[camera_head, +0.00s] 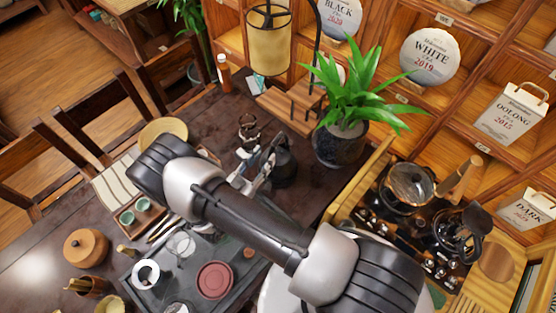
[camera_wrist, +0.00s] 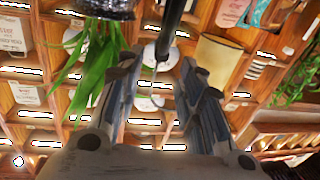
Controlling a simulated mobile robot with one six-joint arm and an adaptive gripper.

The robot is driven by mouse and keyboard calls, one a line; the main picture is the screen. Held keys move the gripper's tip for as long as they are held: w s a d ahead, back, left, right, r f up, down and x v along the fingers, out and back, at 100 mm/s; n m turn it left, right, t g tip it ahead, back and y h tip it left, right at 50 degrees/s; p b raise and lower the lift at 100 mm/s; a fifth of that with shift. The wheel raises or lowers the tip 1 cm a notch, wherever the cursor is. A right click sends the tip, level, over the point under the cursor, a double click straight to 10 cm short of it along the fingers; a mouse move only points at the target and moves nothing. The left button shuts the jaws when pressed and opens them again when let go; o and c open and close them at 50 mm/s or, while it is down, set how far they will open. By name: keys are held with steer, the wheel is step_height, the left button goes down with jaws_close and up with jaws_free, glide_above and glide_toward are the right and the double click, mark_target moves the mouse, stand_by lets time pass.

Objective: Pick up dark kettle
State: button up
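A dark kettle (camera_head: 284,162) stands on the dark table in the head view, left of the potted plant. My gripper (camera_head: 263,160) is beside its left side, partly in front of it; I cannot tell whether they touch. In the wrist view my gripper (camera_wrist: 158,75) has its two fingers spread apart with no object clearly held between them. A thin dark post (camera_wrist: 167,28) shows beyond the fingers. I cannot make out the kettle in the wrist view.
A potted plant (camera_head: 340,144) stands right of the kettle, and a lamp (camera_head: 270,42) with a wooden stand is behind. A glass pot (camera_head: 408,184) and a black vessel (camera_head: 459,229) are at the right. A tea tray (camera_head: 246,281) lies in front.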

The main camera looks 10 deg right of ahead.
mark_target(276, 141)
steer(key=x, duration=0.9)
steer(key=shift+w+d, duration=0.2)
steer(key=shift+w, duration=0.05)
steer(key=shift+c, duration=0.6)
jaws_close()
steer(key=shift+r, duration=0.15)
